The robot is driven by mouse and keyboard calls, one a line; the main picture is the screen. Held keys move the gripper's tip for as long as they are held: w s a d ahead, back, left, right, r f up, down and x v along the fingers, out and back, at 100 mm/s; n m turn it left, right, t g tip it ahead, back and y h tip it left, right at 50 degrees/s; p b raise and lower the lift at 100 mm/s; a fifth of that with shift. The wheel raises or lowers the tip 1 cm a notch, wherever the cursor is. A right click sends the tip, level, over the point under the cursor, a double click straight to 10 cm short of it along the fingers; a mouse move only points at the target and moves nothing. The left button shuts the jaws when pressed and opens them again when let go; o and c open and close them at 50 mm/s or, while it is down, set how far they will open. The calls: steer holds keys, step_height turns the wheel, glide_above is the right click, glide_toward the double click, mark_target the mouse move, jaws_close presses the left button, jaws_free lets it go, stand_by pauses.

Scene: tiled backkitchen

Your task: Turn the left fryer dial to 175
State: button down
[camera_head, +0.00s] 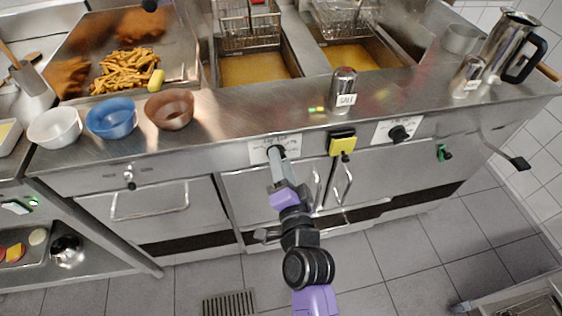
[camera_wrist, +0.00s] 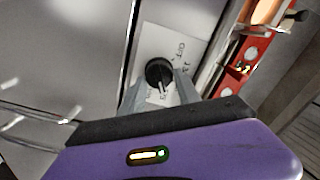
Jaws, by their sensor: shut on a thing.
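The left fryer dial (camera_head: 276,151) is a black knob on a white plate (camera_head: 262,154) on the steel fryer front, mostly hidden by my gripper (camera_head: 279,157) in the head view. In the wrist view the dial (camera_wrist: 157,70) sits between the two grey fingers of my gripper (camera_wrist: 160,88), which is shut on it. A pale mark on the knob points toward the bottom of the wrist picture. Small print shows on the plate, too blurred to read surely. The right fryer dial (camera_head: 399,133) is a similar black knob on its own plate.
Cabinet handles (camera_head: 316,186) lie below. A salt shaker (camera_head: 343,92) stands on the counter above. Bowls (camera_head: 111,117) stand at the left, and fryer baskets (camera_head: 248,24) hang behind. The tiled floor in front is mostly free.

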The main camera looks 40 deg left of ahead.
steer(key=shift+f, duration=0.15)
steer(key=c, duration=0.9)
jaws_free()
steer(key=b+v, duration=0.2)
steer(key=v, duration=0.6)
